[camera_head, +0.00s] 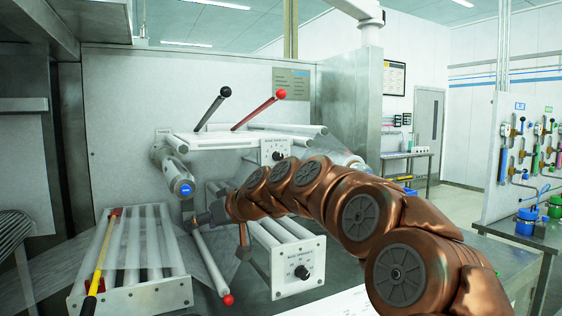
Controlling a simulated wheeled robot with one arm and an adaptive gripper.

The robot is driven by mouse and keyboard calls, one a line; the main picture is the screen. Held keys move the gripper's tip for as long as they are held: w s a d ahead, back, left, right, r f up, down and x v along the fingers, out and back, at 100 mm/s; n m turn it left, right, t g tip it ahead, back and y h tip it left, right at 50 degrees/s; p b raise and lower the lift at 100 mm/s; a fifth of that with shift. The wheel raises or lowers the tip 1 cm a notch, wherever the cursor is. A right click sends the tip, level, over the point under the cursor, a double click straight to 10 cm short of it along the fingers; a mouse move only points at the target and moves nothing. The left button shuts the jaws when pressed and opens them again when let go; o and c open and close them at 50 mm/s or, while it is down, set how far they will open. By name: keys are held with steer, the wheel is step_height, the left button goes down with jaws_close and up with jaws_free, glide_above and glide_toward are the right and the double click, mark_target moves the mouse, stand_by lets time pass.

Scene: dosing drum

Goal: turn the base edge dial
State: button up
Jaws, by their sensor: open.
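A black dial (302,272) sits on the white end plate of the lower roller unit, with small printed marks around it. A second black dial (277,156) sits on the end plate of the upper roller unit. The printing is too small for me to tell which one is labelled the base edge dial. My gripper (196,222) is at the end of my copper arm, left of both dials and apart from them. It is open; its fingertips are small and partly hidden by the arm. No dial is between its fingers.
A grey cylinder with a blue end (182,187) is close above my gripper. A red-ended rod (227,298) lies below it. A white roller rack (128,290) with a yellow-handled tool (99,262) stands left. Black-knobbed (225,92) and red-knobbed (280,94) levers rise behind.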

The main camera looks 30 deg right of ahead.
steer(key=w+d+r+m+t+h, duration=0.15)
steer(key=w+d+r, duration=0.25)
steer(key=d, duration=0.4)
steer(key=w+d+r+m+t+h, duration=0.1)
steer(key=w+d+r+t, duration=0.25)
steer(key=d, duration=0.55)
steer(key=m+t+h, duration=0.2)
steer(key=h, duration=0.3)
glide_toward(281, 157)
steer(key=w, duration=0.2)
steer(key=shift+n+y, duration=0.25)
steer(key=shift+w+d+r+p, duration=0.15)
steer(key=shift+w+p, duration=0.25)
steer(key=shift+w, duration=0.85)
steer(key=shift+w+d+f+p, duration=0.15)
steer(key=shift+w+p, duration=0.25)
steer(key=shift+w, duration=0.9)
steer(key=shift+w+d+r+p, duration=0.15)
steer(key=shift+w+p, duration=0.25)
steer(key=shift+w, duration=0.85)
steer(key=shift+c, duration=0.4)
jaws_close()
